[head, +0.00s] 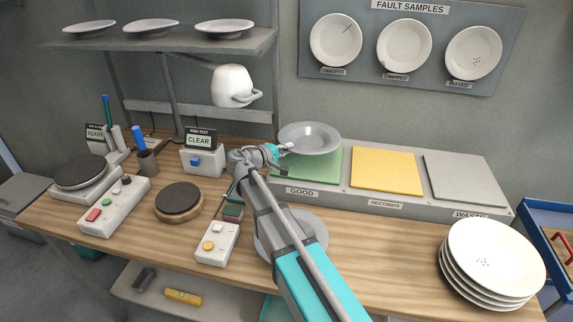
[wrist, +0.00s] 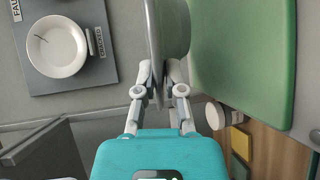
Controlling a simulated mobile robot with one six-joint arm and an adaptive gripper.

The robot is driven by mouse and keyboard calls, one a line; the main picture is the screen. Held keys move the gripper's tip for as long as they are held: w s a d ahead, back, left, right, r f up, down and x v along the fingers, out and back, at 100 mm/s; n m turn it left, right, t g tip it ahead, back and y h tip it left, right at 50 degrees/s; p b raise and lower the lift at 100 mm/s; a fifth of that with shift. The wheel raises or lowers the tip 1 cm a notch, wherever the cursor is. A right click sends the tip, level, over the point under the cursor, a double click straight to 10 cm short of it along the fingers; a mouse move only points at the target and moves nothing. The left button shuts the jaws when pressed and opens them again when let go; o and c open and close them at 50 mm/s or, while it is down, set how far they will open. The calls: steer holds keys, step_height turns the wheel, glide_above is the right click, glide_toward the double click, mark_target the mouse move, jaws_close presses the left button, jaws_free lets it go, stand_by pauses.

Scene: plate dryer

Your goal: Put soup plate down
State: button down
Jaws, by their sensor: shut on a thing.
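The soup plate (head: 311,138) is a grey, rimmed dish, held roughly level over the green pad (head: 318,168) labelled GOOD. My gripper (head: 284,149) is shut on the plate's left rim. In the wrist view the plate (wrist: 172,30) shows edge-on, with its rim between the two fingers of the gripper (wrist: 160,78). The green pad (wrist: 245,60) lies beside the plate's underside there, with what looks like a small gap. In the head view the plate hides the back of the pad.
The yellow SECONDS pad (head: 386,171) and grey WASTE pad (head: 464,178) are empty. A stack of white plates (head: 490,260) stands at the front right. The CLEAR sign box (head: 203,160) stands left of my gripper.

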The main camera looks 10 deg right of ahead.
steer(key=shift+w+d+f, duration=0.15)
steer(key=shift+w+f, duration=0.2)
steer(key=shift+f, duration=0.05)
steer(key=shift+w+d+f+b, duration=0.2)
steer(key=shift+w+f+b, duration=0.25)
steer(key=shift+f+b, duration=0.35)
steer(key=shift+s+f+b, duration=0.1)
steer(key=shift+f+b, duration=1.1)
steer(key=shift+b, duration=0.2)
steer(key=shift+f, duration=0.1)
steer(key=c, duration=0.7)
jaws_free()
steer(key=shift+c, duration=0.2)
